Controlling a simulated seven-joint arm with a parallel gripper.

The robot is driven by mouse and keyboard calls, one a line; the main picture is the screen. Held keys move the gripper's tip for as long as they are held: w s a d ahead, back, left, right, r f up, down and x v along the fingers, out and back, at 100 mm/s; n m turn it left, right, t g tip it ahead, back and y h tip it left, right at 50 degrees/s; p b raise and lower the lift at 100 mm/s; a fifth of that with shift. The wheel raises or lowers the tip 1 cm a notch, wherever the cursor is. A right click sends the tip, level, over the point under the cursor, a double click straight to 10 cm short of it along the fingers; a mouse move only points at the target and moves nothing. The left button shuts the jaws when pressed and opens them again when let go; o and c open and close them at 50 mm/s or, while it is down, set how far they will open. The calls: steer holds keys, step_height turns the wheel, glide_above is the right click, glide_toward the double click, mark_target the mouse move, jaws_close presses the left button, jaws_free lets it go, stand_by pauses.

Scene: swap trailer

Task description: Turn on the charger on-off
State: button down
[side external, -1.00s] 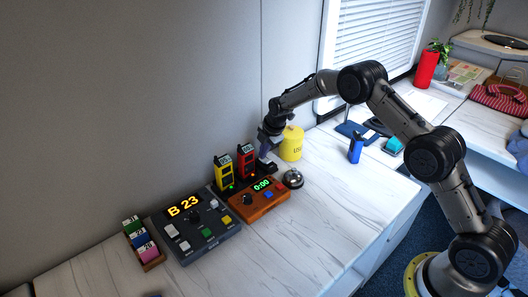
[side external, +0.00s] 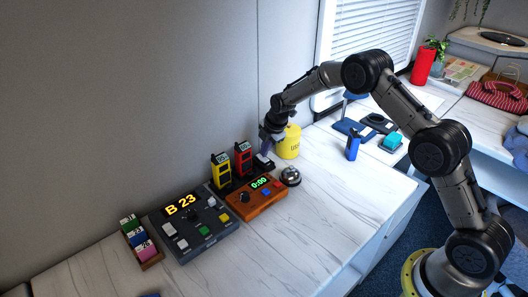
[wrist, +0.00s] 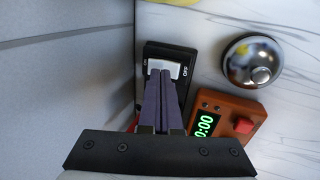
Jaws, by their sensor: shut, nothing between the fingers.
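The charger is a long black base (side external: 234,186) against the wall, holding a yellow handset (side external: 221,171) and a red handset (side external: 243,160). At its right end is a white rocker switch (wrist: 164,68), with OFF printed on its right side and a small marking, hard to read, on its left in the wrist view. My gripper (wrist: 166,78) is shut and empty, its fingertips at the switch's near edge. I cannot tell whether they touch it. The side view shows my gripper (side external: 264,149) pointing down over the switch end.
An orange timer (side external: 256,199) reading 0:00 and a silver bell (side external: 290,176) stand close in front. A yellow canister (side external: 288,143) is just right of my gripper. A grey control panel (side external: 193,225) and card rack (side external: 141,243) lie left. The wall is close behind.

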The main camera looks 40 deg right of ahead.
steer(key=v, duration=1.3)
steer(key=shift+w, duration=0.1)
steer(key=shift+w+r, duration=0.1)
steer(key=shift+w, duration=0.4)
steer(key=x, duration=1.4)
steer(key=shift+w, duration=0.1)
